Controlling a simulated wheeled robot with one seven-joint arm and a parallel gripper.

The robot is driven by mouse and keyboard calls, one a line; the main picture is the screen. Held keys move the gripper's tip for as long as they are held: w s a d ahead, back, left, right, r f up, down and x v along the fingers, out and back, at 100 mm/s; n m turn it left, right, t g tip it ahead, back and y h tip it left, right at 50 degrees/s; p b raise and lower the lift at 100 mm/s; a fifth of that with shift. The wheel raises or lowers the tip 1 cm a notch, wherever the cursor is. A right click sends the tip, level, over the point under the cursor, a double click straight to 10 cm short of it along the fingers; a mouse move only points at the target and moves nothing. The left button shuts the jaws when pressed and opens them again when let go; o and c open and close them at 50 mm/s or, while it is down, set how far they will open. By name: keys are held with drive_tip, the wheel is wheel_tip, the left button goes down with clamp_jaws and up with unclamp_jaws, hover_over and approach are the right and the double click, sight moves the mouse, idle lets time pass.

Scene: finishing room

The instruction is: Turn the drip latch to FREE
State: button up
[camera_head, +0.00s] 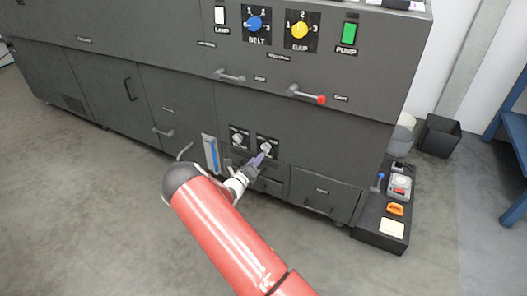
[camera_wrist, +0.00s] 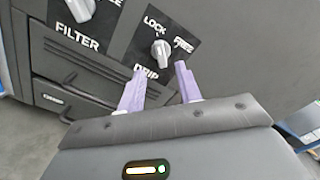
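The drip latch (camera_wrist: 161,51) is a small pale knob on a black plate marked LOCK, FREE and DRIP in the wrist view. Its upper end appears to point up toward LOCK, but the exact angle is hard to tell. In the head view the latch (camera_head: 266,147) is on the lower front of the dark machine. My gripper (camera_wrist: 160,67) is open, with its two purple fingers apart below the knob, one to each side. No contact with the knob is visible. In the head view my gripper (camera_head: 259,158) is close to the drip plate, and its fingers partly overlap it.
The similar filter knob (camera_wrist: 80,8) is just left of the drip plate. A blue-striped strip (camera_head: 212,153) is left of the knobs. Handles (camera_head: 306,94) stick out above. Drawers are below. A low platform (camera_head: 370,236) with small items stands at right. The floor at left is clear.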

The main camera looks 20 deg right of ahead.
sight(264, 150)
drive_tip(key=x, duration=0.7)
drive_tip(key=shift+c, duration=0.4)
drive_tip(key=c, duration=0.5)
